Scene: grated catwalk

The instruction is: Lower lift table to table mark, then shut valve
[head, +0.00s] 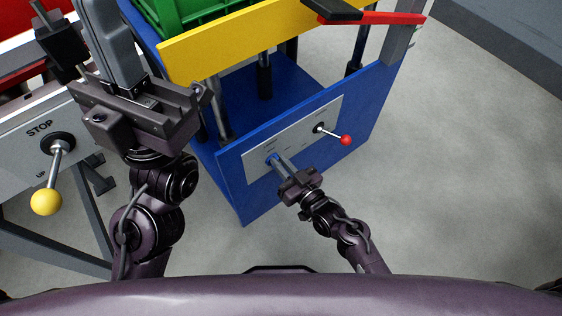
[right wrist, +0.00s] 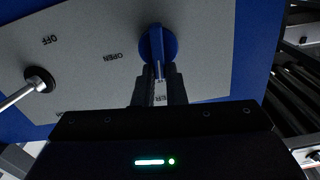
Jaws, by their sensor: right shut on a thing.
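The lift table has a yellow-edged top (head: 235,42) above a blue base (head: 355,120). On its grey front panel (head: 300,143) is a blue valve (head: 272,158), which also shows in the right wrist view (right wrist: 158,45). My right gripper (head: 284,167) is shut on the valve's handle, which points down toward it in the wrist view (right wrist: 158,85). The word OPEN stands left of the valve there. A lever with a red ball (head: 346,140) is on the same panel. My left gripper (head: 118,50) is raised at the left, apart from the valve; its jaw gap is hidden.
A green crate (head: 195,15) stands on the table top. A red and black bar (head: 375,18) sits by the grey post (head: 398,40) at the back right. A plate marked STOP with a yellow-ball lever (head: 46,201) is at the left. The floor (head: 470,180) at right is clear.

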